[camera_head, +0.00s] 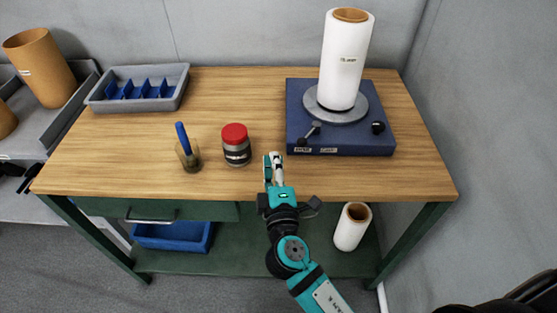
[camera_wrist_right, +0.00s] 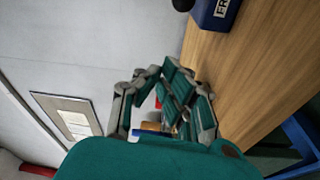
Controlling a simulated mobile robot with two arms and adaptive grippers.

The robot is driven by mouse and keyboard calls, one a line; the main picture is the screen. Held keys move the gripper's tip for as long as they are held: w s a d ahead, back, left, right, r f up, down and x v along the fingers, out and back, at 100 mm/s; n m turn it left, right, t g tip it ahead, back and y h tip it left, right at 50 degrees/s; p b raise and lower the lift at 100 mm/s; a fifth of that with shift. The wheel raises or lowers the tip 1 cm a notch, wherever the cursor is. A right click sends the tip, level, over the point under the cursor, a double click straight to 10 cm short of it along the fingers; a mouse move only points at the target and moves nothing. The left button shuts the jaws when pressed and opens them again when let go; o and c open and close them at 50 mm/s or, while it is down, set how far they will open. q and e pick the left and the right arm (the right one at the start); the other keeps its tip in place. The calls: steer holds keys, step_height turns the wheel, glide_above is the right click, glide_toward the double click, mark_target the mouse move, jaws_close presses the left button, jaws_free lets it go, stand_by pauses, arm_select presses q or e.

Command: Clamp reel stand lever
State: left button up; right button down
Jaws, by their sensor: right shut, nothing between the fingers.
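The reel stand (camera_head: 340,149) is a dark blue box at the back right of the workbench. It has a grey round plate (camera_head: 342,117) with a tall white reel (camera_head: 346,65) standing upright on it. My right gripper (camera_head: 273,159) is shut and empty, left of the stand's front left corner and apart from the lever. In the right wrist view the fingers (camera_wrist_right: 170,95) are near a corner of the stand (camera_wrist_right: 216,14). My left gripper is not in view.
A red-lidded jar (camera_head: 236,150) stands just left of my right gripper. Further left are a cup with a blue pen (camera_head: 189,160) and a grey tray (camera_head: 180,90) with blue dividers. Another white roll (camera_head: 352,227) is on the lower shelf. The bench's middle back is clear.

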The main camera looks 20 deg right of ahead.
mark_target(309, 135)
steer(key=w+d+p, duration=0.1)
steer(key=w+d, duration=0.1)
steer(key=w, duration=0.1)
steer(key=w+d+p, duration=0.1)
steer(key=w+d, duration=0.1)
steer(key=shift+w+p, duration=0.25)
steer(key=shift+p, duration=0.1)
steer(key=shift+s+d+f, duration=0.1)
steer(key=shift+s+d, duration=0.05)
steer(key=shift+d, duration=0.1)
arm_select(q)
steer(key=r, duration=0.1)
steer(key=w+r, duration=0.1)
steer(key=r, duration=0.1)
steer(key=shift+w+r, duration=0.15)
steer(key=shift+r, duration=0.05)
arm_select(e)
steer(key=shift+f, duration=0.1)
steer(key=shift+d, duration=0.1)
steer(key=shift+s+d+n+y, duration=0.15)
steer(key=shift+s+n+y, duration=0.15)
steer(key=shift+n+y, duration=0.15)
